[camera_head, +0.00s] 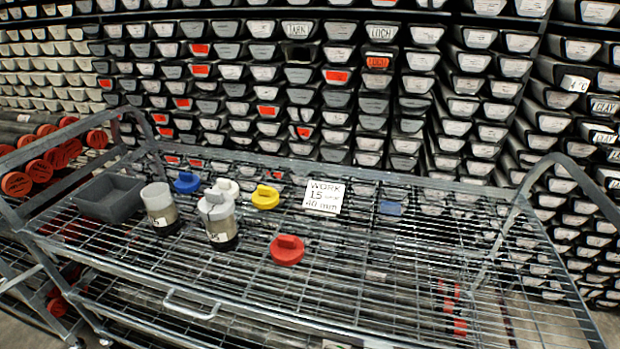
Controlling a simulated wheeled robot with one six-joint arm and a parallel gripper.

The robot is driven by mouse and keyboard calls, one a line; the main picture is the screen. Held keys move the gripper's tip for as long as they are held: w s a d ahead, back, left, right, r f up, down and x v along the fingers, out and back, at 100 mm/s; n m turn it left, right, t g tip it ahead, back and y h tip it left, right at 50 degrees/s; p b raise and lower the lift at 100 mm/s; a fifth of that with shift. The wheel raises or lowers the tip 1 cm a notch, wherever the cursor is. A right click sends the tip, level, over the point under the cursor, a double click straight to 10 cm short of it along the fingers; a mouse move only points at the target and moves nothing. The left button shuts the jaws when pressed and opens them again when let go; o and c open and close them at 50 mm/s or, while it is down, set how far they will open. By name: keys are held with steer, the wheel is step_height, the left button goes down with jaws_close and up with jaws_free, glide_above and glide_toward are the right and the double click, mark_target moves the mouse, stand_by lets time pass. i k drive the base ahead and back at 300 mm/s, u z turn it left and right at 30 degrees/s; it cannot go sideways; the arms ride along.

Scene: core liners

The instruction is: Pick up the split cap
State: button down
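Several caps with raised grips are on the wire shelf of a metal cart (400,285). A red cap (287,252) sits nearest the front, near the middle. A yellow cap (265,198) is behind it to the left. A blue cap (187,183) and a white cap (227,187) are farther left. A clear jar with dark contents (221,232) has a light grey cap (216,205) on top. No split shows clearly at this size, so I cannot tell which cap is split. My gripper is not in view.
A second jar (160,210) and a grey bin (108,198) stand at the left. A white sign (324,197) and a small blue piece (391,208) are toward the back. The shelf's right half is mostly clear. Metal rails edge the cart, with racked core liners behind.

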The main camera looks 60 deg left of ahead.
mark_target(216, 204)
steer(key=u, duration=2.35)
steer(key=k, duration=0.5)
steer(key=u, duration=0.8)
steer(key=i, duration=1.3)
steer(key=z, duration=0.65)
